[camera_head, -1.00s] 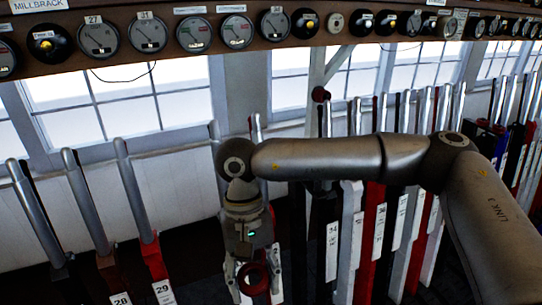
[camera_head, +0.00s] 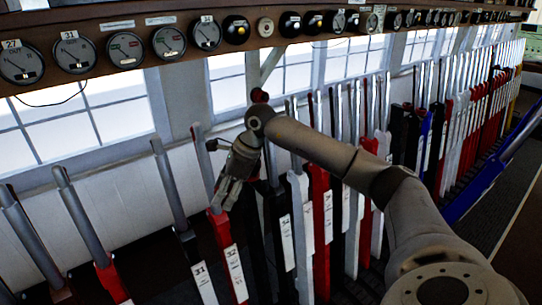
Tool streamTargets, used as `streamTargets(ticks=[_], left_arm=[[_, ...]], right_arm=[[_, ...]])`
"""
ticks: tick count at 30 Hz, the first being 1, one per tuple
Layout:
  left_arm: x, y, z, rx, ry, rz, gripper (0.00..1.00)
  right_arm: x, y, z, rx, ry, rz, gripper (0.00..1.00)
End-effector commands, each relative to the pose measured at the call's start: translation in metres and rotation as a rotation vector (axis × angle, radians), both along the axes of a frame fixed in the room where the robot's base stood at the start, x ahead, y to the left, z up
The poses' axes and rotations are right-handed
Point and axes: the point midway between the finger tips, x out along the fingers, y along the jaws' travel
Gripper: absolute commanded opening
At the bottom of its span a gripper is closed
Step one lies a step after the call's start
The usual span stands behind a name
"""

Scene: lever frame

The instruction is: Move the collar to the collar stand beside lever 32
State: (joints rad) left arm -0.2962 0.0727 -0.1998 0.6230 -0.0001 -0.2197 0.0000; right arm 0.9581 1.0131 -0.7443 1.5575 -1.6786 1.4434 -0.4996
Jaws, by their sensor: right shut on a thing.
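My right gripper (camera_head: 222,202) points down and is shut in front of a lever with a silver handle and red lower part. The collar, a dark red ring between the fingers a moment ago, is hard to tell now from the red behind the fingertips. Lever 32 (camera_head: 234,262) has a white plate low on its red body, just below the gripper. Whether the gripper touches this lever I cannot tell. A dark red round piece (camera_head: 259,95) sits on top of a post behind my wrist; whether it belongs to a collar stand is unclear. My left gripper is out of view.
Lever 31 (camera_head: 199,270) stands left of lever 32. A close row of levers (camera_head: 325,205) runs to the right under my right arm. A blue lever (camera_head: 490,175) leans out far right. An instrument shelf (camera_head: 130,50) runs above the windows.

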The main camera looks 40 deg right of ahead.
Motion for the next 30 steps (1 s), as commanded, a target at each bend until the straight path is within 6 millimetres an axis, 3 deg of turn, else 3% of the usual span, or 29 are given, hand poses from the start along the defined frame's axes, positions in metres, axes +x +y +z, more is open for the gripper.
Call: streamTargets(ticks=[1,6,12,19,30], left_arm=[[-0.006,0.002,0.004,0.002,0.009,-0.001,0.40],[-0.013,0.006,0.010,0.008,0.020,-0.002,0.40],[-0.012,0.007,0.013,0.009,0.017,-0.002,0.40],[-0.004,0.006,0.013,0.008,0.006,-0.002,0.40],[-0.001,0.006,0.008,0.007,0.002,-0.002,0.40]], right_arm=[[-0.001,-0.026,0.003,0.001,-0.002,-0.109,0.28],[-0.002,-0.097,0.016,0.016,-0.022,-0.428,0.28],[-0.007,-0.145,0.029,0.024,-0.038,-0.643,0.28],[-0.005,-0.157,0.029,0.028,-0.042,-0.700,0.28],[0.014,-0.158,0.005,0.029,-0.041,-0.696,0.28]])
